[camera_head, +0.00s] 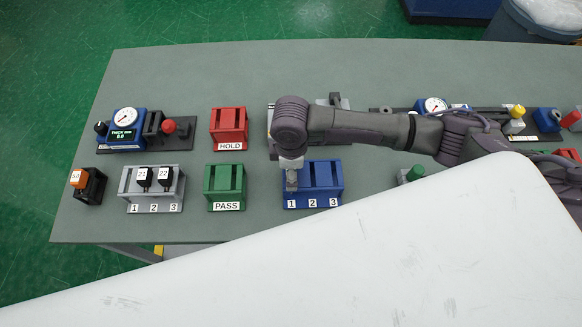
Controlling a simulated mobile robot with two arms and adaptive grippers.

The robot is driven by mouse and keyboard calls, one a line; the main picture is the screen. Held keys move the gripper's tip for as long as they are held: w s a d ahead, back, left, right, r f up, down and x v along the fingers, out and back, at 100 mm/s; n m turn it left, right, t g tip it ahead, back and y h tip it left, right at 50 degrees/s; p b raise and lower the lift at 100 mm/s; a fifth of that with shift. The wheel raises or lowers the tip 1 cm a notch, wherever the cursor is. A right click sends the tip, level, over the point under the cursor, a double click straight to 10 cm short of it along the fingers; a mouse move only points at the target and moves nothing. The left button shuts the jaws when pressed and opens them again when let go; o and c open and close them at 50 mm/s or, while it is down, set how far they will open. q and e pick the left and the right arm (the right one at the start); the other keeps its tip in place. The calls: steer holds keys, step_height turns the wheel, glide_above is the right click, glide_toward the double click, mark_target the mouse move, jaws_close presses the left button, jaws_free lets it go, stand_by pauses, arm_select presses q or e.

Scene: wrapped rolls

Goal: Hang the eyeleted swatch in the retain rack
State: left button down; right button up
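My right gripper (291,182) points down over the left part of a blue rack (325,178) with slots labelled 1, 2 and 3. It is at about slot 1. Its fingertips are small and partly hidden, so I cannot tell whether they are open, shut or holding anything. I cannot make out an eyeleted swatch in this view. No label reading "retain" is legible, so I cannot tell which rack is the retain rack. A grey rack (130,190), also numbered 1 to 3, holds two black tagged pieces (154,179). My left gripper is not in view.
A red HOLD holder (229,126) and a green PASS holder (225,184) stand left of the blue rack. A blue dial gauge (125,124) is at the far left. A large pale surface (370,260) fills the lower right. The back of the grey table (220,70) is clear.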

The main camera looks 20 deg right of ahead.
step_height(320, 180, up, 12)
stand_by(0.6)
stand_by(0.4)
